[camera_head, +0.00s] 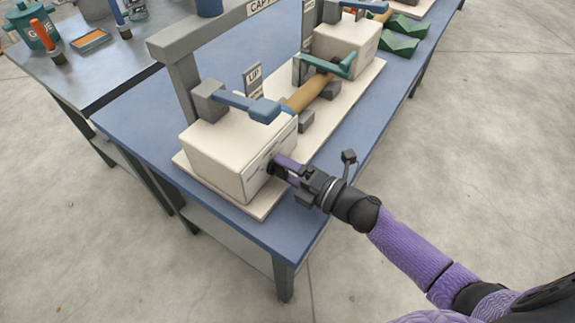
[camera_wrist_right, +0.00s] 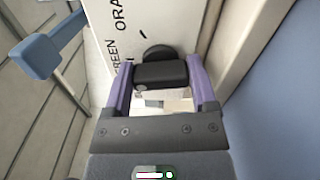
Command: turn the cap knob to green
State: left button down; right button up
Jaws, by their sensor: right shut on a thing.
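The cap knob (camera_wrist_right: 160,73) is black, with a bar-shaped grip in front of a round base, on the end face of the white machine box (camera_head: 222,150). My right gripper (camera_head: 279,165) reaches that face from the right. In the right wrist view its two purple fingers (camera_wrist_right: 160,80) stand on either side of the knob's bar and are shut on it. The printed words GREEN (camera_wrist_right: 114,54) and ORA, cut off at the picture's edge, show beside the knob. In the head view the knob is mostly hidden by the gripper. My left gripper is not in view.
The machine stands on a cream base plate (camera_head: 190,169) on a blue table (camera_head: 140,135). A blue crank arm (camera_head: 240,102) and a tan roller (camera_head: 308,93) are above and behind. A second bench with a teal glue pot (camera_head: 36,32) stands at the left. The floor at the right is clear.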

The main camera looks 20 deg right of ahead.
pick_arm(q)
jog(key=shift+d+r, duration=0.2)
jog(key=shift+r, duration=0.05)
pick_arm(e)
jog(key=shift+m, duration=0.6)
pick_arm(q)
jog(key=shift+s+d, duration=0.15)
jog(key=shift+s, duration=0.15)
pick_arm(e)
jog(key=shift+f, duration=0.1)
